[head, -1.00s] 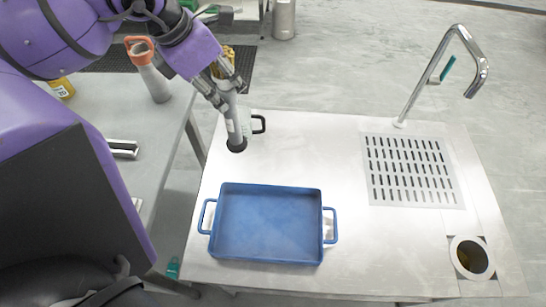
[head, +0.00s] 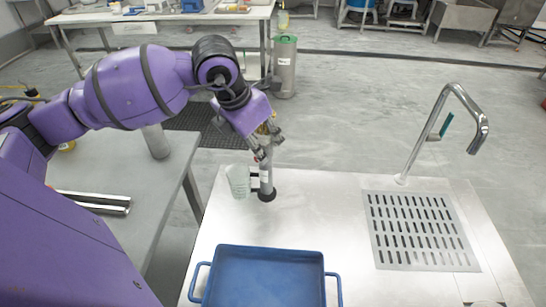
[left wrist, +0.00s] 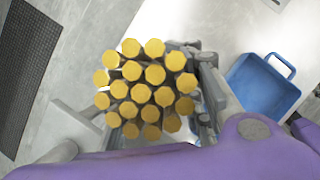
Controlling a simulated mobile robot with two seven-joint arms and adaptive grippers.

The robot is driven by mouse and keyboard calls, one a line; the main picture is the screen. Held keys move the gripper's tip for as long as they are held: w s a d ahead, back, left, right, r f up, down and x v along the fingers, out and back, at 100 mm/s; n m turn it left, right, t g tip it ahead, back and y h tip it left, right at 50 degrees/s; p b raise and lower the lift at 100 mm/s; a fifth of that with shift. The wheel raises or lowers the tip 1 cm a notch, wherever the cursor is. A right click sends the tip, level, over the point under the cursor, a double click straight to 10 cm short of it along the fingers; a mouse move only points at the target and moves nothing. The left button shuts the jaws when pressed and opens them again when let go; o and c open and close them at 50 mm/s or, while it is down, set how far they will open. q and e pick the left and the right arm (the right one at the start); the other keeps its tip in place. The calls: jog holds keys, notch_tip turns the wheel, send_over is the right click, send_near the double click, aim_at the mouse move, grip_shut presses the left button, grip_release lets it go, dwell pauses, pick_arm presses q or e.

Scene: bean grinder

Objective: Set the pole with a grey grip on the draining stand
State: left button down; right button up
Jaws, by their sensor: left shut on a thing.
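My left gripper (head: 264,150) is shut on the pole with a grey grip (head: 266,178). The pole stands nearly upright, with a black lower end and a gold-coloured top. The left wrist view looks onto several yellow rod ends in a bundle (left wrist: 148,88) at its top. I cannot tell whether the black end touches the metal counter. A slotted metal drain panel (head: 418,230), probably the draining stand, lies to the right in the counter, apart from the pole. My right gripper is not in view.
A pale green ribbed cup (head: 238,182) stands close left of the pole. A blue two-handled tray (head: 270,252) lies nearer; the left wrist view also shows it (left wrist: 262,88). A tall faucet (head: 414,140) rises behind the panel. The counter between pole and panel is clear.

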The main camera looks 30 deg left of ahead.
aim_at(266, 171)
pick_arm(q)
jog(key=x, duration=0.7)
jog(key=shift+w+d+f, duration=0.2)
jog(key=shift+w, duration=0.15)
jog(key=shift+f, duration=0.25)
jog(key=c, duration=1.2)
grip_release()
jog(key=shift+r, duration=0.1)
jog(key=shift+o, duration=0.2)
jog(key=shift+r, duration=0.1)
